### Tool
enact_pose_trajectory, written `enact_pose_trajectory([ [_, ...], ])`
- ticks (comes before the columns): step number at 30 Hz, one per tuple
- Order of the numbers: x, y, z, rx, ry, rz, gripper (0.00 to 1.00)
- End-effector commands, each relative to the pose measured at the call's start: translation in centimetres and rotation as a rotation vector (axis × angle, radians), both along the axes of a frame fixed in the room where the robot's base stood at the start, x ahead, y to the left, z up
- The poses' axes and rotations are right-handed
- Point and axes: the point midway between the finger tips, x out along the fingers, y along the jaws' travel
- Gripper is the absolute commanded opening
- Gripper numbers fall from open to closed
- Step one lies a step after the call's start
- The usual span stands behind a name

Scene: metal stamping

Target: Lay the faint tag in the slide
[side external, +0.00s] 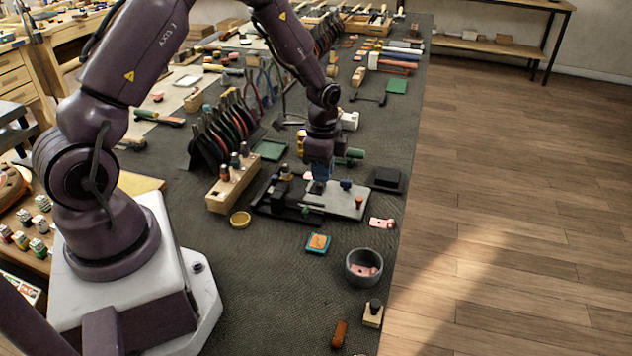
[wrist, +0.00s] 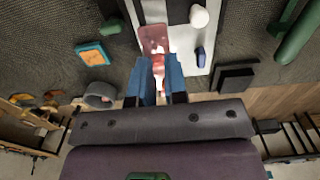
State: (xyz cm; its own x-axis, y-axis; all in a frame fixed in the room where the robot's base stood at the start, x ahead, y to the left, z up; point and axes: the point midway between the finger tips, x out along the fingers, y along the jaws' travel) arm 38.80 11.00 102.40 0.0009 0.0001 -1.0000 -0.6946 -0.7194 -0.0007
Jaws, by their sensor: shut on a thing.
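My gripper (side external: 320,186) is low over the stamping fixture on the bench. In the wrist view its two blue fingers (wrist: 159,78) are shut on a dull pink tag (wrist: 154,38) with a small hole near its far end. The tag reaches out past the fingertips over the fixture's pale plate. The slide appears to be this pale grey plate (side external: 346,204) beside a black rail; it also shows in the wrist view (wrist: 182,40). I cannot tell whether the tag touches it. The tag's mark is not readable, and the fingers hide part of it.
A loose pink tag (side external: 382,222) lies right of the fixture. A grey bowl (side external: 352,272) holds another pink piece. A teal-and-orange tile (side external: 318,243), a black pad (side external: 387,180) and a wooden punch block (side external: 232,184) stand around. The bench's right edge is close.

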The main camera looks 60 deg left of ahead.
Motion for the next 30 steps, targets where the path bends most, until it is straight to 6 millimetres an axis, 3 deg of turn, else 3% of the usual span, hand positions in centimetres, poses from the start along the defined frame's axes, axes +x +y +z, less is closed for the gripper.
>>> enact_pose_trajectory([
  [11, -0.2, 0.0, -0.1, -0.001, 0.001, -0.018, 0.0],
  [24, -0.2, -0.1, -4.0, -0.001, 0.002, -0.019, 0.0],
  [30, -0.2, -0.1, -5.0, 0.0, 0.001, -0.019, 0.0],
])
